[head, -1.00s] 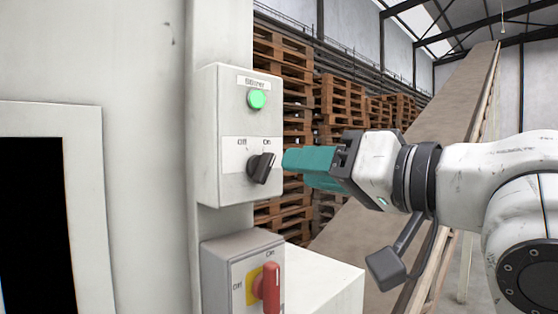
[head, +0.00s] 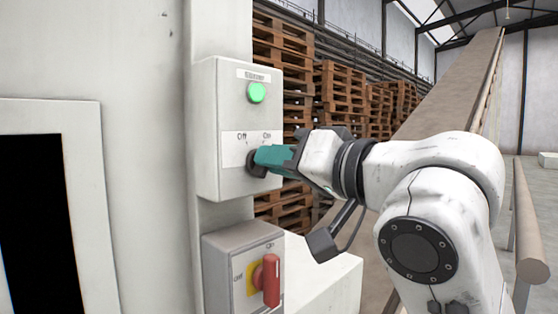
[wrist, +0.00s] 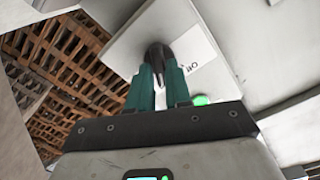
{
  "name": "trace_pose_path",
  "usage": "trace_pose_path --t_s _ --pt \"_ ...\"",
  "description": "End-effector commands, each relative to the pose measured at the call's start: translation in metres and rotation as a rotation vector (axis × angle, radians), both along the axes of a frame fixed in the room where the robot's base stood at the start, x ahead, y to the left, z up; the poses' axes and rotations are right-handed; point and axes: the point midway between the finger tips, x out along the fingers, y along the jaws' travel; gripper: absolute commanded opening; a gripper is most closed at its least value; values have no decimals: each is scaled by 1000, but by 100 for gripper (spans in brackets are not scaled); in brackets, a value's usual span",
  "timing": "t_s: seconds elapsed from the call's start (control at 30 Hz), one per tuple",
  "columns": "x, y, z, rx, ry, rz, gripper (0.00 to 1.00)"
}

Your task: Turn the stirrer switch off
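The stirrer switch is a black rotary knob (head: 251,160) on a pale grey box (head: 207,130), below a lit green lamp (head: 257,92). Its label reads Off at left and On at right. My gripper (head: 262,160) has teal fingers at the knob and hides most of it. In the wrist view the dark knob (wrist: 158,52) sits between the fingertips (wrist: 160,72), which appear closed on its two sides. The visible part of the knob seems to lean toward Off, but its exact angle is partly hidden.
A second grey box (head: 215,265) with a red handle (head: 271,280) on a yellow plate stands just below. A white block (head: 330,275) is beside it. Wooden pallets (head: 340,95) and a sloping conveyor (head: 455,85) are behind.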

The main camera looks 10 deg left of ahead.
Motion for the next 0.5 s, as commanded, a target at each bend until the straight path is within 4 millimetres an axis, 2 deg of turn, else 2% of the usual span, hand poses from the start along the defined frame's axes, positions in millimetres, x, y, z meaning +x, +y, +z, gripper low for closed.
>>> trace_pose_path --t_s 0.03,0.2,0.5 --pt "0 0 0 0 0 0 14" --pt "0 0 0 0 0 0 0" --pt "0 0 0 -4 -4 -1 0"
